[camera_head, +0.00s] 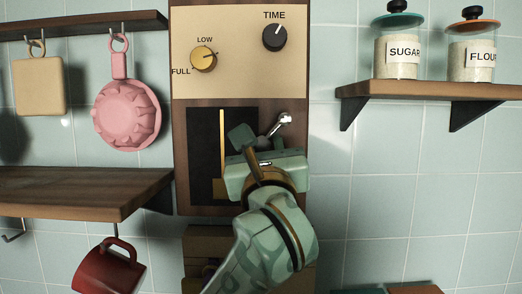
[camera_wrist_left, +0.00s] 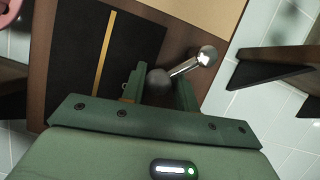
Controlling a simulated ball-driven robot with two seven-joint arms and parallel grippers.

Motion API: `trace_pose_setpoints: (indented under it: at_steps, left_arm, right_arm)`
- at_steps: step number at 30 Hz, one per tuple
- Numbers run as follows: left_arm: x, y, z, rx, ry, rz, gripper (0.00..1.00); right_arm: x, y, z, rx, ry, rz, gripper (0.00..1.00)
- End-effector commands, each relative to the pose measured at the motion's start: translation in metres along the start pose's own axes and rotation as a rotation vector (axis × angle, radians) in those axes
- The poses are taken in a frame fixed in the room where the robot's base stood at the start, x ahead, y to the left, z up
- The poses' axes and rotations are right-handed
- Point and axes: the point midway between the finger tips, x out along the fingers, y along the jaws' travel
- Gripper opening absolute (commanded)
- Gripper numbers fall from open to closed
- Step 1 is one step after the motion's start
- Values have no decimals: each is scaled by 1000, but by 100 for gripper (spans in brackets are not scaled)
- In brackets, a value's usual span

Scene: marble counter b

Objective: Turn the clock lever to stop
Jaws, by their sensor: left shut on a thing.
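The clock is a tall wooden panel with a cream top plate (camera_head: 235,75) and a dark window below it. The clock lever (camera_head: 279,123), metal with a shiny round knob, sits right of the window and tilts up to the right. My left gripper (camera_head: 256,143) is in front of the window's right side. Part of the contact is hidden. My right gripper is not in view.
A gold dial (camera_head: 203,58) and a black dial (camera_head: 274,37) are above the lever. A left shelf (camera_head: 80,190) and a right shelf (camera_head: 430,90) flank the clock. A pink mold (camera_head: 127,114) and a red mug (camera_head: 108,268) hang at left. Tiled wall is bare right of the lever.

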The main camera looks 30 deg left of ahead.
Motion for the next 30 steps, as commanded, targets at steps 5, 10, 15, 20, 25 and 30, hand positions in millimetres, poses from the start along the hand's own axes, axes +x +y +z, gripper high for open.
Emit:
trace_pose_setpoints:
  at_steps: [5, 10, 15, 20, 25, 30]
  left_arm:
    - [-4, -5, -7, -138, -4, 56, 7]
    - [-6, -12, -10, -281, -6, 114, 7]
    - [-7, -19, -12, -414, -7, 169, 7]
    - [-7, -25, -12, -520, -8, 213, 7]
    - [-7, -30, -12, -605, -9, 247, 7]
    - [-6, -32, -11, -656, -11, 269, 7]
  right_arm:
    - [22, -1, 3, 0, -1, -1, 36]
    - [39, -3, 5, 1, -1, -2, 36]
    - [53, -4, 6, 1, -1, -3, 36]
    - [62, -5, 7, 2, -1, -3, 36]
    - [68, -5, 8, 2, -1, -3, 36]
    - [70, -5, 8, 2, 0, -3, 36]
